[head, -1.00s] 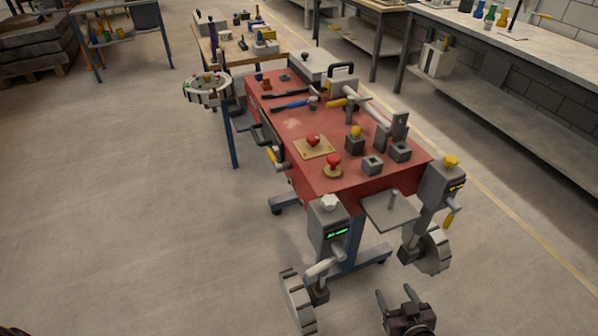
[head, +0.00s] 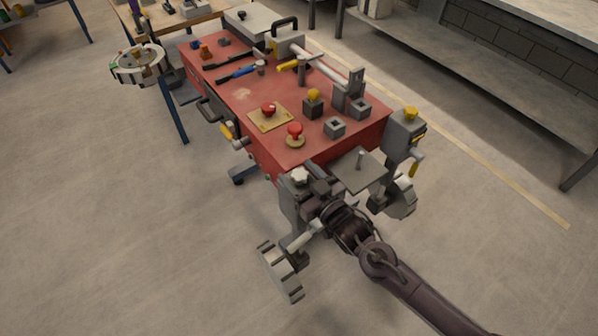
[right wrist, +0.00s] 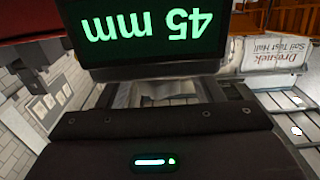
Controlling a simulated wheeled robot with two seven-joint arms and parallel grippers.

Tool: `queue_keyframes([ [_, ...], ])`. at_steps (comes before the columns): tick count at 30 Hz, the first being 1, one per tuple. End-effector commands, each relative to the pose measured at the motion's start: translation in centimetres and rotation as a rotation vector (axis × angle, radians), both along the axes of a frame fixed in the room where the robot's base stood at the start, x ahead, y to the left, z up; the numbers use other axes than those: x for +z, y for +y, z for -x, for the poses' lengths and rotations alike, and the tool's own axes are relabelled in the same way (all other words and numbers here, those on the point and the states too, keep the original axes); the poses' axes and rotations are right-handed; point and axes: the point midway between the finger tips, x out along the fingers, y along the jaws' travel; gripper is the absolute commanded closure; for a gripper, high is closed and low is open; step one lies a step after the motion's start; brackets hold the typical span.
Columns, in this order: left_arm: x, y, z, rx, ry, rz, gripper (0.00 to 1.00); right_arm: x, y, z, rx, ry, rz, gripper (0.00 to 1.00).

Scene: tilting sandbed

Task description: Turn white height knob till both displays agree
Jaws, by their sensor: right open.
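The white height knob (head: 299,176) sits on top of the grey box (head: 289,205) at the near left corner of the red bench. My right gripper (head: 312,182) is open, right at the knob; I cannot tell whether it touches. In the right wrist view a pale shape, apparently the knob (right wrist: 155,94), lies between the fingers, partly hidden by the gripper body. The box's green display (right wrist: 140,30) reads "45 mm", upside down. The second display (head: 418,140), orange, is on the right box under a yellow knob (head: 410,113); its reading is too small. My left gripper is out of view.
A grey plate (head: 358,170) with a small post juts out between the two boxes. Below are grey wheel-like parts (head: 281,272). Red mushroom buttons (head: 295,130) and grey blocks stand on the red bench (head: 245,95).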

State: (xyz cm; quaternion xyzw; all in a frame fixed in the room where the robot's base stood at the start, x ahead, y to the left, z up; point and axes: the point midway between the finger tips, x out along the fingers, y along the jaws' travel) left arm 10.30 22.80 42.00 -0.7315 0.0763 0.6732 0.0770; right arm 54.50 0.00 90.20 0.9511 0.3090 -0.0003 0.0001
Motion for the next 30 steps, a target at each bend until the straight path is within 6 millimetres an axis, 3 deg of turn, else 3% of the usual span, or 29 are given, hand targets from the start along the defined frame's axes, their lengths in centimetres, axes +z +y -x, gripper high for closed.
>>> queue_keyframes([
  [8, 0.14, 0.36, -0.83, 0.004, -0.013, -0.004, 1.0, -0.05, 0.18, -0.23, 0.0, 0.001, 0.001, 0.4],
  [18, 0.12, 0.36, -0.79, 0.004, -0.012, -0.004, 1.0, -0.05, 0.15, -0.21, 0.0, 0.001, 0.001, 0.82],
  [30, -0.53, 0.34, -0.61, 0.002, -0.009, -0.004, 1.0, -0.19, 0.02, -0.27, 0.073, -0.001, 0.003, 0.83],
])
